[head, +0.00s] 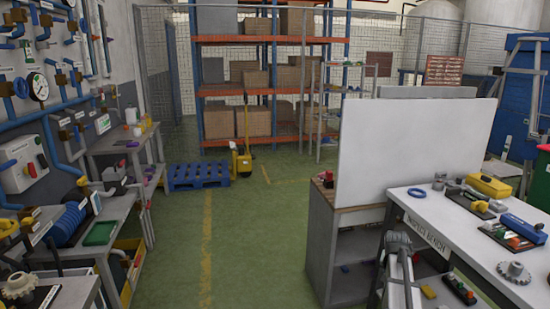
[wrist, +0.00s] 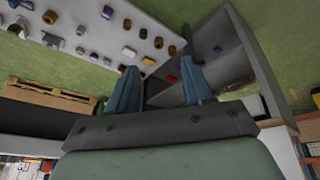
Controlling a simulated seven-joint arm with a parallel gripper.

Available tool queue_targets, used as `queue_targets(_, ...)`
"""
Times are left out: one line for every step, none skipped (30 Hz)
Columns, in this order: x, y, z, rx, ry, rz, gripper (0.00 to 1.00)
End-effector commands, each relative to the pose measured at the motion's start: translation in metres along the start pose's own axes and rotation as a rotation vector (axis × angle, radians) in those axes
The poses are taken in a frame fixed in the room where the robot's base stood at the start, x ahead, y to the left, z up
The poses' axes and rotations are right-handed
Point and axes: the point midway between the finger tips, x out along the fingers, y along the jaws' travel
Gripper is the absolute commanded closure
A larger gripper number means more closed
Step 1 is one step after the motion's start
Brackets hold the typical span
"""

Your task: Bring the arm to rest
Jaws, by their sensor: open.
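My gripper (wrist: 158,84) shows in the wrist view with its two blue-grey fingers spread apart. Nothing is held between the fingers. Behind them are a grey open shelf unit (wrist: 228,40) and the edge of a light panel (wrist: 75,15) with several small coloured parts on it. The fingers appear apart from both. I cannot make out my gripper for certain in the head view.
In the head view, a white bench (head: 415,205) with tools and parts stands at the right, beside an upright white panel (head: 415,150). A cluttered grey bench (head: 75,250) lines the left. The green floor (head: 240,245) between is clear, with a blue pallet (head: 198,177) farther back.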

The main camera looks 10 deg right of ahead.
Motion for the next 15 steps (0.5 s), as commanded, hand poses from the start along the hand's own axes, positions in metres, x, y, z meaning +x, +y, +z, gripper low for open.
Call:
queue_targets(0.003, -0.024, 0.025, -0.044, -0.019, -0.016, 0.49)
queue_targets(0.005, -0.036, 0.036, -0.067, -0.029, -0.026, 0.49)
queue_targets(0.008, -0.052, 0.052, -0.097, -0.044, -0.038, 0.49)
queue_targets(0.009, -0.063, 0.063, -0.12, -0.053, -0.046, 0.49)
queue_targets(0.01, -0.075, 0.075, -0.145, -0.063, -0.054, 0.49)
queue_targets(0.012, -0.089, 0.091, -0.175, -0.077, -0.065, 0.49)
queue_targets(0.013, -0.099, 0.103, -0.198, -0.087, -0.073, 0.49)
queue_targets(0.014, -0.109, 0.116, -0.222, -0.098, -0.082, 0.49)
queue_targets(0.015, -0.122, 0.133, -0.253, -0.112, -0.092, 0.49)
queue_targets(0.015, -0.131, 0.145, -0.277, -0.122, -0.099, 0.49)
queue_targets(0.016, -0.139, 0.158, -0.3, -0.132, -0.107, 0.49)
queue_targets(0.016, -0.15, 0.176, -0.331, -0.146, -0.116, 0.49)
queue_targets(0.016, -0.158, 0.189, -0.355, -0.156, -0.124, 0.49)
queue_targets(0.016, -0.166, 0.202, -0.378, -0.166, -0.131, 0.49)
queue_targets(0.016, -0.175, 0.219, -0.409, -0.18, -0.14, 0.49)
